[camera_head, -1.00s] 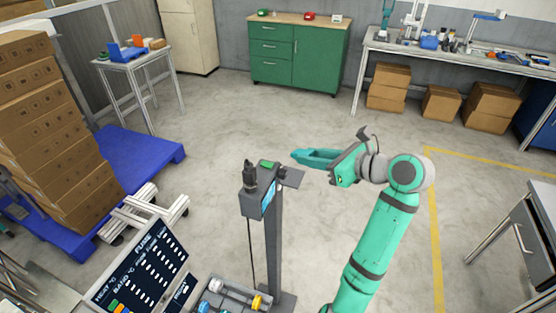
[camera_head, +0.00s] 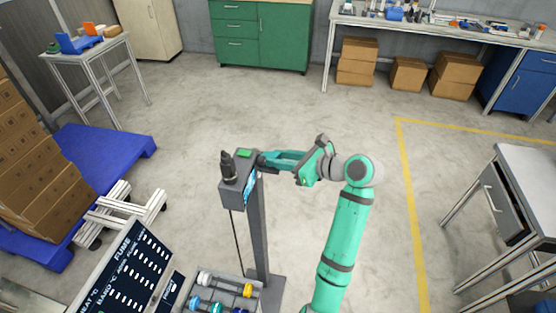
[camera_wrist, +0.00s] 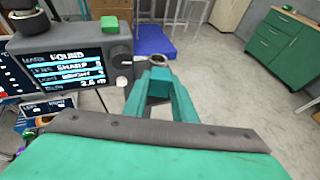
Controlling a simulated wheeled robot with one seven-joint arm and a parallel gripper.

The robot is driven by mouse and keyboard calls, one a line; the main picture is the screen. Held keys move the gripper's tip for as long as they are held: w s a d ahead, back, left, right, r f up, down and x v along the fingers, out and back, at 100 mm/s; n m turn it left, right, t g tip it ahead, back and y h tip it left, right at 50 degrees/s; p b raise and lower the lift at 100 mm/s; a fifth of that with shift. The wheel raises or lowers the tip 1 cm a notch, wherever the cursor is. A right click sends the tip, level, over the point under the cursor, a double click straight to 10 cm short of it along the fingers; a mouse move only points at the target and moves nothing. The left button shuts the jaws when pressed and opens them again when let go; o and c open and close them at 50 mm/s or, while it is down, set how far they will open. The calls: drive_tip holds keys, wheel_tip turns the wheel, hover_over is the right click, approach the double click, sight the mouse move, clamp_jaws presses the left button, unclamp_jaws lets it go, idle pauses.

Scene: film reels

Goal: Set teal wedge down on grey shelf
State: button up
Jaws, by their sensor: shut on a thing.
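My gripper (camera_head: 268,160) reaches left to the right side of the grey inspection post (camera_head: 258,225), close to its boxy head. In the wrist view, the gripper's teal fingers (camera_wrist: 160,92) are shut on a teal block, the teal wedge (camera_wrist: 158,84), near their tips. Its exact outline merges with the fingers. The small grey shelf on the post's side is hidden behind the gripper in the head view, and I cannot tell whether the wedge touches it.
The post's head carries a lit screen (camera_wrist: 62,70), a dark knob (camera_head: 227,165) and a green block (camera_head: 244,153). A tray of colored reels (camera_head: 215,292) lies at its foot. A dark display panel (camera_head: 135,270) stands lower left.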

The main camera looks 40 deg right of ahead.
drive_tip(key=shift+s+d+f, duration=0.25)
drive_tip(key=shift+d+f, duration=0.05)
drive_tip(key=shift+a+f, duration=0.1)
drive_tip(key=shift+f, duration=0.05)
drive_tip(key=o, duration=1)
drive_tip(key=shift+w, duration=0.1)
drive_tip(key=v, duration=1.2)
drive_tip(key=shift+a, duration=0.1)
